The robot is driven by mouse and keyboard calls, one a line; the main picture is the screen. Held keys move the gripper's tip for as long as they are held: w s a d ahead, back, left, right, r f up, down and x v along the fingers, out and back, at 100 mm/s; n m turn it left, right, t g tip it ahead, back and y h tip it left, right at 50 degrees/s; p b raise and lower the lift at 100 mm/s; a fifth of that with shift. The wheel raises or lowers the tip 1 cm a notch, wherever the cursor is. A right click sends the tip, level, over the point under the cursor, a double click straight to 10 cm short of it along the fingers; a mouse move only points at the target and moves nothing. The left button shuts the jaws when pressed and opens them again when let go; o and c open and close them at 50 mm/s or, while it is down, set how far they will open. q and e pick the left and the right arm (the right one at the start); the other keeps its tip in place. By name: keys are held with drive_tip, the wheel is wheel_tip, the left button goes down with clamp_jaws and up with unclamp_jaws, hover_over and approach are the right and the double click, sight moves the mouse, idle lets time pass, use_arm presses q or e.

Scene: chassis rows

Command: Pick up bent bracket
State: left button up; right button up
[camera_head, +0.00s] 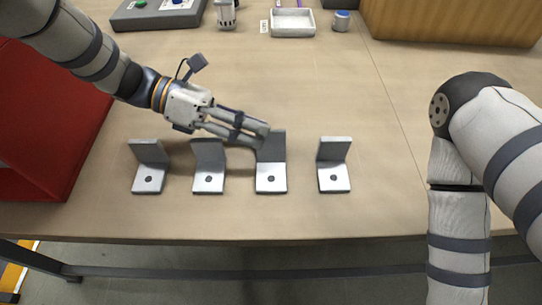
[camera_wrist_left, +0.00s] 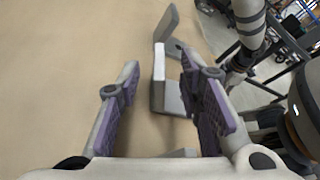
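Several grey L-shaped bent brackets stand in a row on the table in the head view, each with an upright plate and a flat foot with a dark hole: far left (camera_head: 148,178), second (camera_head: 208,180), third (camera_head: 271,180) and far right (camera_head: 334,178). My left gripper (camera_head: 263,137) reaches in from the left, its fingertips at the third bracket's upright plate and covering part of it. In the left wrist view the left gripper (camera_wrist_left: 160,66) is open, with a bracket (camera_wrist_left: 160,75) showing between its purple-padded fingers. I cannot tell whether they touch. My right gripper is out of view.
A red box (camera_head: 62,130) stands at the left. A white tray (camera_head: 293,23), a blue-topped container (camera_head: 341,20) and a wooden box (camera_head: 450,22) are at the back. My right arm is at the right. The table front edge is close below the brackets.

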use_arm(q)
clamp_jaws()
